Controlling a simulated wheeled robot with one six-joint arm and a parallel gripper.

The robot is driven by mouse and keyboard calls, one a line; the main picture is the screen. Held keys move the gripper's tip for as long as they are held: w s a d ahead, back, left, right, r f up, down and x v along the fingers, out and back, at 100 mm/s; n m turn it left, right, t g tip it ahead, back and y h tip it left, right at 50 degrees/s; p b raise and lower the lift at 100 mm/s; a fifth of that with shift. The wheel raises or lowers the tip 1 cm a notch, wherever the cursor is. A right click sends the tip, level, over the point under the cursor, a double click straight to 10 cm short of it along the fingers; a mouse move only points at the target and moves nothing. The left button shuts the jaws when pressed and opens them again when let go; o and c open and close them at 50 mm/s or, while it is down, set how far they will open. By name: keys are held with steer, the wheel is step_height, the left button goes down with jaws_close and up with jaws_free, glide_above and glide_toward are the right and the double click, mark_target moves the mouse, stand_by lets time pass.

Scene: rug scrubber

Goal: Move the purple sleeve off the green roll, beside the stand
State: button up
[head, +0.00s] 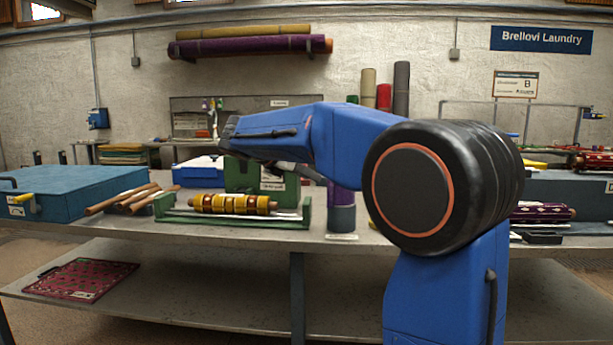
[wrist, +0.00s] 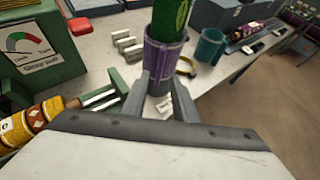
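The green roll (wrist: 172,14) stands upright in the wrist view, with its lower part inside the purple sleeve (wrist: 165,54). The grey stand (wrist: 158,86) is below the sleeve. In the head view the purple sleeve (head: 341,196) and grey stand (head: 342,218) show under my blue arm, which hides the roll. My gripper (wrist: 162,80) is open, its two fingers apart and pointing toward the sleeve's lower part, with nothing held between them. I cannot tell whether the fingertips touch the sleeve. In the head view the gripper is mostly hidden by my arm.
A green gauge box (wrist: 38,48) and a yellow patterned roll (head: 232,204) in a green cradle are to the left. Grey blocks (wrist: 128,43) lie behind. Some bare tabletop shows on the right.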

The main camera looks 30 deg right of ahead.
mark_target(328, 186)
steer(key=shift+x, duration=4.65)
steer(key=shift+s+d, duration=0.1)
jaws_close()
